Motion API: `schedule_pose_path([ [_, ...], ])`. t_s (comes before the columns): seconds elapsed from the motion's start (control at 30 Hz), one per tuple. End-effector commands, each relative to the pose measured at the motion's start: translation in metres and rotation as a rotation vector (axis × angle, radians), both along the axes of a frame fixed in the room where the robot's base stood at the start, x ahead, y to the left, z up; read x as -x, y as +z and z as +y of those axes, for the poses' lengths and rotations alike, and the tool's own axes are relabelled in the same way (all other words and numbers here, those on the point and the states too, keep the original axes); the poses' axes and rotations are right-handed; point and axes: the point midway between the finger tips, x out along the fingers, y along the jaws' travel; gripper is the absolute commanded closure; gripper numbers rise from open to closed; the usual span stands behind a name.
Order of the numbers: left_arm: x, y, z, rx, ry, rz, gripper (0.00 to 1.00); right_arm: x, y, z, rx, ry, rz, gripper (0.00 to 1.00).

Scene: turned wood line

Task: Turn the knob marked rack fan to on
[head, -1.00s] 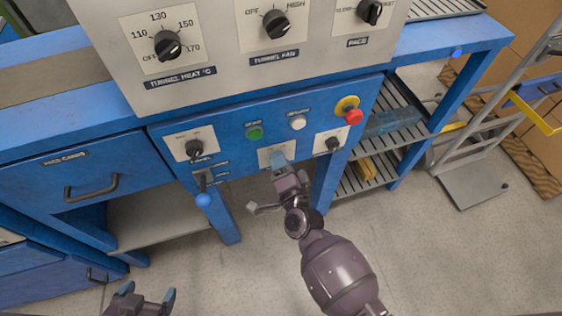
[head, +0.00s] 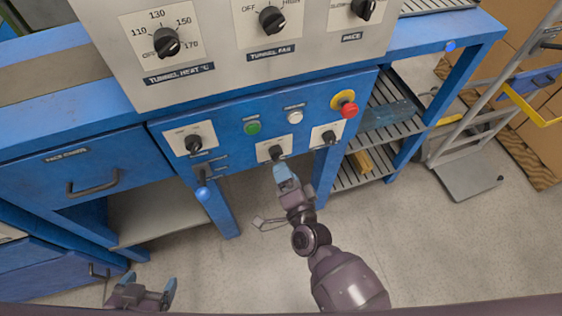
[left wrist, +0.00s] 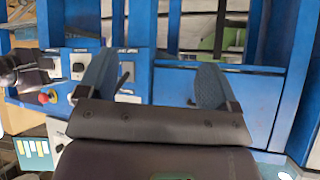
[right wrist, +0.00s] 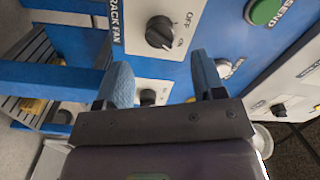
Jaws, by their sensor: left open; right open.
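The rack fan knob (head: 276,152) is the middle black knob on the lower blue panel, on a white plate. In the right wrist view the knob (right wrist: 160,32) shows beside its RACK FAN label (right wrist: 116,24), with OFF and ON printed beside it. I cannot tell surely which mark its pointer faces. My right gripper (head: 285,172) is open and empty, just in front of and below this knob, apparently not around it. In the right wrist view the knob lies beyond its fingertips. My left gripper (head: 150,290) is open and empty, low at the left, away from the panel.
Near the knob are a left knob (head: 194,143), a right knob (head: 329,136), a green button (head: 252,127), a white button (head: 295,117) and a red stop button (head: 348,110). A blue-tipped lever (head: 202,193) hangs below the panel.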

Motion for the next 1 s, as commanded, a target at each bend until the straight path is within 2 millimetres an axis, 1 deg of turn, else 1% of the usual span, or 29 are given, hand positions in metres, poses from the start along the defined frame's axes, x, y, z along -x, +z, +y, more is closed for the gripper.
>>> schedule_pose_path([
  [0.03,0.000,0.002,0.000,0.000,0.000,-0.003,0.15,0.009,0.001,-0.003,0.002,0.001,-0.001,0.37],
  [0.1,0.001,0.002,0.000,0.000,0.001,-0.002,0.15,0.020,0.001,-0.007,0.003,0.001,-0.001,0.37],
  [0.2,0.003,0.001,0.001,-0.001,0.002,0.002,0.15,0.032,0.001,-0.011,0.003,0.000,-0.002,0.37],
  [0.33,0.005,0.001,0.001,0.000,0.003,0.006,0.15,0.043,0.000,-0.014,0.001,0.001,0.000,0.37],
  [0.47,0.007,0.001,0.001,0.000,0.005,0.008,0.15,0.047,0.000,-0.015,0.001,0.001,0.000,0.37],
  [0.67,0.006,0.002,0.000,0.001,0.005,0.006,0.15,0.048,0.000,-0.015,0.000,0.001,0.000,0.37],
  [1.0,-0.001,0.005,-0.001,0.002,0.002,-0.009,0.15,0.048,0.000,-0.015,0.001,0.001,0.000,0.37],
])
